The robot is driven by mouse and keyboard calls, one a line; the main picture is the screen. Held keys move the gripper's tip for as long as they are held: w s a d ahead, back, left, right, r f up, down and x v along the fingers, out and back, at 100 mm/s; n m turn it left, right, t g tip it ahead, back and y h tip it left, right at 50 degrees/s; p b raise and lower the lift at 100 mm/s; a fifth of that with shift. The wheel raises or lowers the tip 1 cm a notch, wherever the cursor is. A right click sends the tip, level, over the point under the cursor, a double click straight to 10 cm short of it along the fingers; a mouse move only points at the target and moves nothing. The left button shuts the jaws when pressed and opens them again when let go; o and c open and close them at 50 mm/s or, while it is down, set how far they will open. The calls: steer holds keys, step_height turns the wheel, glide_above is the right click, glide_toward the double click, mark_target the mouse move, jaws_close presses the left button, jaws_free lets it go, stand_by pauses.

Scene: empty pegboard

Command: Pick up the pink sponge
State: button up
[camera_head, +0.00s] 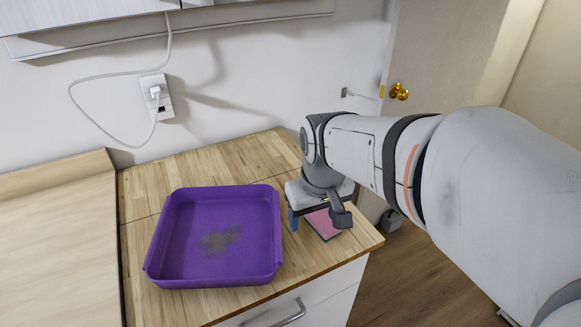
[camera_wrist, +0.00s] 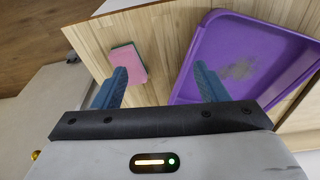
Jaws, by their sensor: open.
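The pink sponge (camera_head: 323,224) lies flat on the wooden counter, right of the purple tray, partly hidden by my gripper in the head view. In the wrist view the sponge (camera_wrist: 130,64) is pink with a teal edge, and lies beyond the left finger, partly covered by it. My gripper (camera_wrist: 162,82) is open and empty, its blue fingers wide apart. The right finger overlaps the tray's edge in the wrist view. In the head view my gripper (camera_head: 314,222) is over the counter at the sponge. Its height above the sponge is hard to tell.
The purple tray (camera_head: 213,280) with a dark smudge on its floor stands just left of the sponge. The wooden counter (camera_head: 262,153) ends close to the sponge's right. A wall socket with a white cable (camera_head: 156,97) is behind. A drawer handle (camera_head: 276,317) is below the front edge.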

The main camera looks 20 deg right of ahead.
mark_target(323, 216)
steer(key=shift+o, duration=1.1)
steer(key=w+d+f, duration=0.2)
steer(key=w, duration=0.1)
steer(key=w+d+f+n+g, duration=0.1)
steer(key=w+d+f, duration=0.2)
steer(key=w, duration=0.1)
steer(key=w+d+f+n+g+b, duration=0.1)
steer(key=w+d+f, duration=0.1)
steer(key=w+f, duration=0.1)
steer(key=shift+w+d+f, duration=0.15)
steer(key=shift+w+d, duration=0.05)
steer(key=shift+w, duration=0.45)
steer(key=shift+w+d+f, duration=0.15)
steer(key=shift+f, duration=0.15)
step_height(323, 216, down, 8)
steer(key=shift+w+r+p, duration=0.15)
steer(key=shift+r+p, duration=0.05)
steer(key=shift+p, duration=0.2)
steer(key=shift+c, duration=0.4)
steer(key=c, duration=1)
steer(key=shift+o, duration=0.2)
steer(key=shift+r, duration=0.1)
